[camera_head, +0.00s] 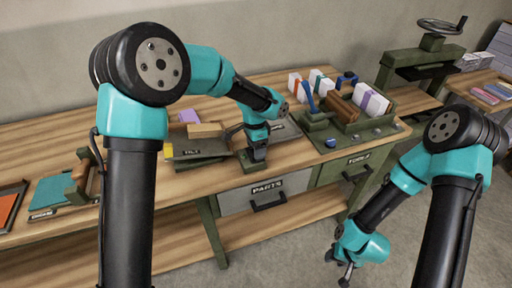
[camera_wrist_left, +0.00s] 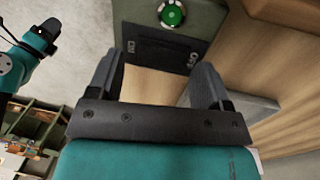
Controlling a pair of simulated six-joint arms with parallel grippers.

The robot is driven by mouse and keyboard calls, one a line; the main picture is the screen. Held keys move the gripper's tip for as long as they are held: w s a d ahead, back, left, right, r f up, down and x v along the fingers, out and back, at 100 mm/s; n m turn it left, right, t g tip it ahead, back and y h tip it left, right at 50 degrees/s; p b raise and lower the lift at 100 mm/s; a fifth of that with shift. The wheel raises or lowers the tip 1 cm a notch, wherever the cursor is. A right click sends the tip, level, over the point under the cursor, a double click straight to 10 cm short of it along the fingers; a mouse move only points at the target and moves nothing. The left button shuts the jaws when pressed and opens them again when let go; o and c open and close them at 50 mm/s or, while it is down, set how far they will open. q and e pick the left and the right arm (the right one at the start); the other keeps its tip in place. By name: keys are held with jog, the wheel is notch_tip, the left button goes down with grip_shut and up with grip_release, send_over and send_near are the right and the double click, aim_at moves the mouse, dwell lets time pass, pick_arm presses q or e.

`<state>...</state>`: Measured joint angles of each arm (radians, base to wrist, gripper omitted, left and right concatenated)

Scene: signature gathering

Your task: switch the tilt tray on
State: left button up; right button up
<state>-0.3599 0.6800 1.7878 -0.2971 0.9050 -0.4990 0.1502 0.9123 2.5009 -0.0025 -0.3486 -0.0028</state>
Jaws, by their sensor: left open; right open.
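An olive-green tray unit (camera_head: 375,132) stands on the bench at the right, holding upright white blocks with coloured bands and a wooden roller; I take it for the tilt tray. My left gripper (camera_head: 257,150) is low over the bench, left of that unit, beside a small olive block. In the left wrist view my left gripper (camera_wrist_left: 158,68) is open with nothing between its fingers. Ahead of it is an olive housing with a green round button (camera_wrist_left: 172,13) and a black panel (camera_wrist_left: 165,52). My right gripper (camera_head: 346,272) is open and empty, low in front of the bench.
A labelled dark board (camera_head: 200,150) with a wooden block lies left of my left gripper. Drawers marked PARTS (camera_head: 265,192) and FORMS (camera_head: 357,163) are under the bench top. A press with a handwheel (camera_head: 440,25) stands behind at the right.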

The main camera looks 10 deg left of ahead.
pick_arm(q)
jog(key=c, duration=0.9)
jog(key=shift+s, duration=0.1)
jog(key=shift+s+t+y, duration=0.15)
jog(key=shift+t+y, duration=0.45)
jog(key=shift+t, duration=0.5)
jog(key=shift+d, duration=0.1)
jog(key=o, duration=0.9)
